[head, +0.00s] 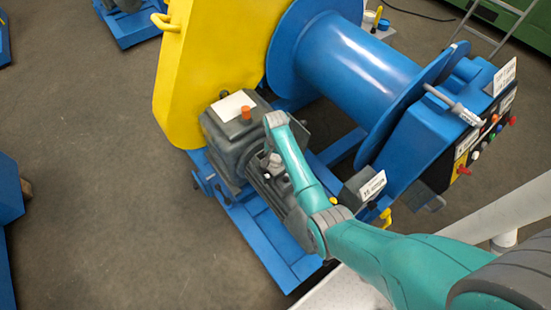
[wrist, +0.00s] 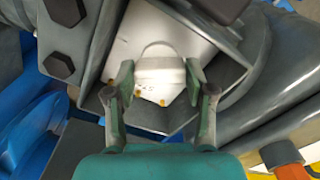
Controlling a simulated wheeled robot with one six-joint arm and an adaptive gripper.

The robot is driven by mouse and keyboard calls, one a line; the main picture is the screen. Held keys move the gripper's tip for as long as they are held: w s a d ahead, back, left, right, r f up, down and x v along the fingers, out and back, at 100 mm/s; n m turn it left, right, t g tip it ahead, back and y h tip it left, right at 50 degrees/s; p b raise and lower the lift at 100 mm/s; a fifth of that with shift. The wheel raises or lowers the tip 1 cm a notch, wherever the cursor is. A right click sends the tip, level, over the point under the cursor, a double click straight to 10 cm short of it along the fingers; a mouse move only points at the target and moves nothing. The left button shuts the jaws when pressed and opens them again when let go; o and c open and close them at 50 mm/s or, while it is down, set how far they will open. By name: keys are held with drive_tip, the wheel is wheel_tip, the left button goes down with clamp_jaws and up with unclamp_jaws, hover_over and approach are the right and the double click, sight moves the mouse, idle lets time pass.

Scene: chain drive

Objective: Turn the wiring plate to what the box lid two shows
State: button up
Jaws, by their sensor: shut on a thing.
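In the wrist view my gripper (wrist: 160,82) has its two fingers on either side of a pale, rounded piece, which looks like the wiring plate (wrist: 151,93). Brass-coloured studs show near its lower edge. It sits inside a grey open box with a white surface (wrist: 185,40) behind it. In the head view my arm reaches down to the grey motor, and the fingers and plate are too small to make out. A tilted panel with a printed white face (head: 372,187) stands right of the motor; its print is unreadable, and I cannot tell if it is lid two.
A grey gear housing (head: 233,130) with an orange plug (head: 246,113) stands left of my wrist. Behind are a yellow guard (head: 205,60) and a blue drum (head: 350,65). A control panel (head: 485,135) is at the right.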

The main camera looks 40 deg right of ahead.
sight(276, 159)
drive_tip(key=n, duration=1.1)
drive_tip(key=shift+n, duration=0.3)
idle(0.3)
drive_tip(key=o, duration=1.2)
drive_tip(key=shift+c, duration=0.2)
wheel_tip(276, 159, up, 12)
